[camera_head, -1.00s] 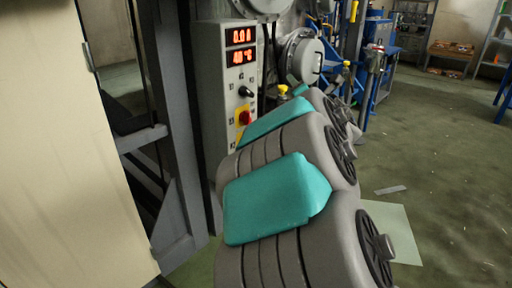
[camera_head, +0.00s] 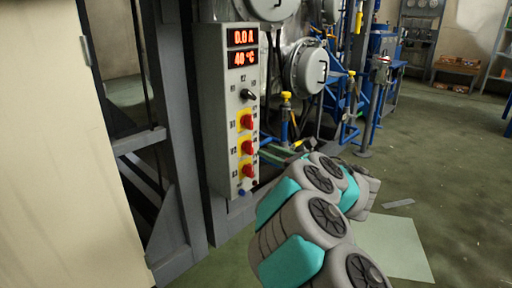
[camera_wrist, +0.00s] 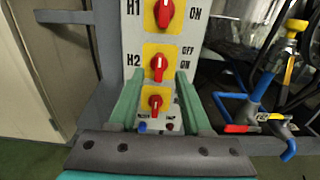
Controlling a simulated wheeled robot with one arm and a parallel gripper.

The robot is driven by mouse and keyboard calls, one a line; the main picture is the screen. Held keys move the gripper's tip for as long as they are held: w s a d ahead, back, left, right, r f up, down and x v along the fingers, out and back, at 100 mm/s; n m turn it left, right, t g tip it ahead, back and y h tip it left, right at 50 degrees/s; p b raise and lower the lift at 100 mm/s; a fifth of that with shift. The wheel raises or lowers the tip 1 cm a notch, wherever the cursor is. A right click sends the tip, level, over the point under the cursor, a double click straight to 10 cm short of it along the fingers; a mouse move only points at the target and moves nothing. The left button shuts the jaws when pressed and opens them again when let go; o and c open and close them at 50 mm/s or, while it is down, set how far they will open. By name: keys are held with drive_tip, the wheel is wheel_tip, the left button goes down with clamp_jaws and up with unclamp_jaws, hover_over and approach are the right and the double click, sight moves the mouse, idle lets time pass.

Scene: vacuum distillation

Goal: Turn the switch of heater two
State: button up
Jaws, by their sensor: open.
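The heater two switch (camera_wrist: 157,67) is a red knob on a yellow plate, with H2 printed to its left. It is the middle of three red knobs on the grey panel; in the head view it also shows as the middle knob (camera_head: 248,147). Its handle looks near upright. My gripper (camera_wrist: 159,76) is open, its two green fingers pointing at the panel, with the tips either side of the lower edge of the H2 plate in the picture. I cannot tell whether they touch the panel. Nothing is between the fingers.
The H1 knob (camera_wrist: 165,13) is above, and another red knob (camera_wrist: 155,103) is below, seen between the fingers. Blue pipework with a red-handled valve (camera_wrist: 243,128) stands to the right. A grey frame post (camera_head: 174,120) stands left of the panel (camera_head: 216,110).

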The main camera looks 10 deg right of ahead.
sight(252, 144)
drive_tip(key=x, duration=0.6)
drive_tip(key=shift+a+r, duration=0.1)
clamp_jaws()
idle(0.4)
